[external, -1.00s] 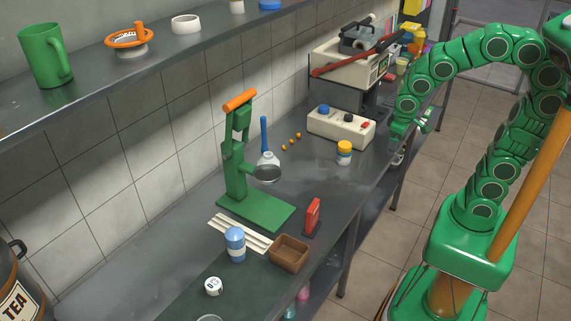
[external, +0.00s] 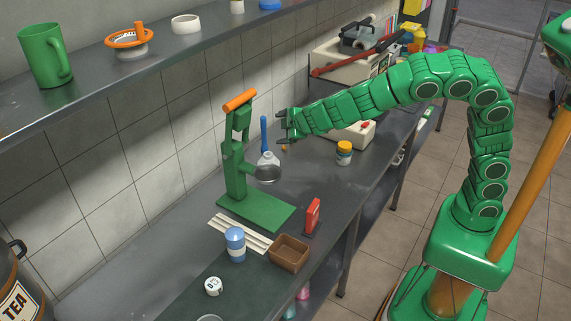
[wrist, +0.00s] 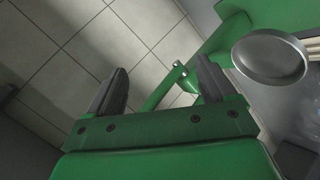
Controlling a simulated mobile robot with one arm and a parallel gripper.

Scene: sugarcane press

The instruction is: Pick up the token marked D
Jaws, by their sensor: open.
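A small white round piece (external: 213,286) with dark marks on its top sits on the dark green mat at the front left of the counter. The marks are too small to read surely as a D. My gripper (external: 287,125) is in the air above the counter, right of the green press (external: 238,165), far from the white piece. In the wrist view my gripper (wrist: 160,88) is open, with nothing between its fingers. No token shows in that view, only tiled wall, part of the press and its round grey metal cup (wrist: 272,57).
A yellow-capped jar (external: 344,153) is farther right. The shelf (external: 100,92) overhangs the back.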

